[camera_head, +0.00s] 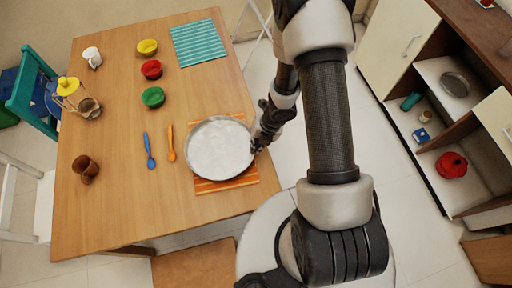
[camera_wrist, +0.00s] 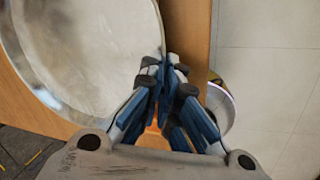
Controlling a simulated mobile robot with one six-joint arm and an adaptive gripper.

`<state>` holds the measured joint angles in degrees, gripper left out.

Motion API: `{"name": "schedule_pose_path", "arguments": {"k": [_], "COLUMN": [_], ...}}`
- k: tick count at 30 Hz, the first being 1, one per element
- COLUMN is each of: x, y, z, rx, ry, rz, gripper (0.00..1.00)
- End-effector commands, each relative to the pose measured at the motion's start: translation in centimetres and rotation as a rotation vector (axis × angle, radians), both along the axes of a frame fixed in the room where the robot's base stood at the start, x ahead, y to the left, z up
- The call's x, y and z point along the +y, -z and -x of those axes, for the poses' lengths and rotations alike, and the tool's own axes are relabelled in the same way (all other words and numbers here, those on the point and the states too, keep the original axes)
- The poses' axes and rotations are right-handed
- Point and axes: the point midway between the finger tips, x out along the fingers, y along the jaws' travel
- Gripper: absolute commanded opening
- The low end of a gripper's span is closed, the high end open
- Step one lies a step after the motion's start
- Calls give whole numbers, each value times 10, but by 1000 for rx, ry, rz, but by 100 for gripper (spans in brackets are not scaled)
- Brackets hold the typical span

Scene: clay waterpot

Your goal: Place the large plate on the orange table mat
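The large plate (camera_head: 220,148) is round with a whitish-grey face and a thin metallic rim. In the head view it is over the orange striped table mat (camera_head: 240,181), covering most of it; the mat shows at the far edge, near edge and right. I cannot tell whether the plate rests on the mat or is held just above it. My gripper (camera_head: 257,146) is at the plate's right rim. In the wrist view the plate (camera_wrist: 85,55) fills the upper left, and the gripper's fingers (camera_wrist: 163,70) are closed together around its rim.
An orange spoon (camera_head: 171,145) and a blue spoon (camera_head: 149,152) lie left of the plate. Green (camera_head: 153,97), red (camera_head: 151,69) and yellow bowls (camera_head: 147,47) stand farther back, near a teal mat (camera_head: 198,42). A brown mug (camera_head: 86,169) is at the left. The table's front middle is clear.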

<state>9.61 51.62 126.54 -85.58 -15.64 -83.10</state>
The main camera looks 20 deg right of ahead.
Motion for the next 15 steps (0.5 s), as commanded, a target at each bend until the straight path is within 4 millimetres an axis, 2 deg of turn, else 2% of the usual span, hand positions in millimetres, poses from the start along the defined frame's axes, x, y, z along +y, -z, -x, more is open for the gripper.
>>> {"name": "schedule_pose_path", "arguments": {"k": [1,11,15], "x": [0,0,0], "y": [9,9,9], "z": [0,0,0], "rx": [0,-2,0], "ry": [0,-1,0], "rz": [-1,0,0], "gripper": [0,0,10]}}
